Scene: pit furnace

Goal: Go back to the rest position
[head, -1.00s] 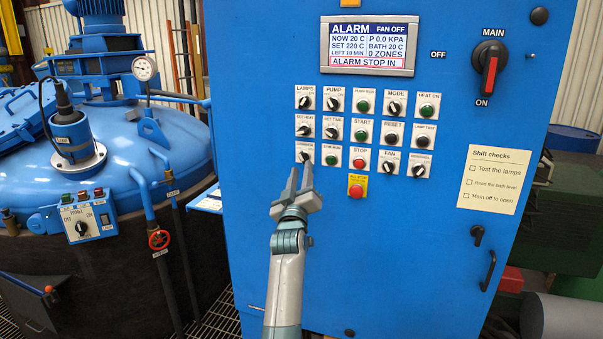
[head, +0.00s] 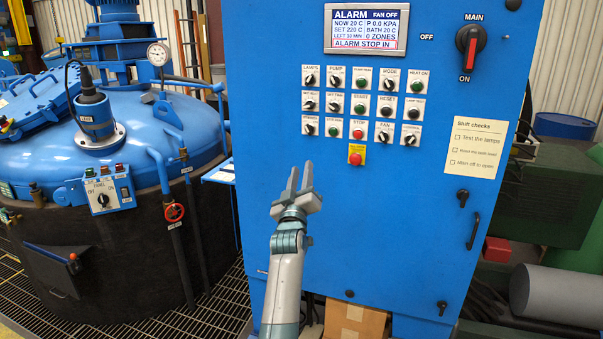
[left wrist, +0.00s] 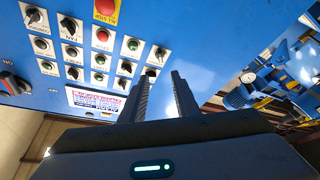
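My left gripper (head: 299,186) stands upright in front of the lower part of the blue control cabinet (head: 400,240), below the rows of knobs and buttons. Its two fingers are apart with nothing between them, and it looks clear of the panel. In the left wrist view the fingers (left wrist: 160,85) are also apart and empty, with the cabinet's controls behind them. The cabinet's screen (head: 366,29) reads ALARM, FAN OFF and ALARM STOP IN. A red button on a yellow plate (head: 356,158) sits below the control rows. My right gripper is in neither view.
A blue-lidded round furnace (head: 140,140) stands to the left, with pipes and a red valve wheel (head: 174,212) near the cabinet. A cardboard box (head: 355,322) is low under the cabinet. A grey cylinder (head: 555,295) lies at the right. Floor grating (head: 215,315) shows between furnace and cabinet.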

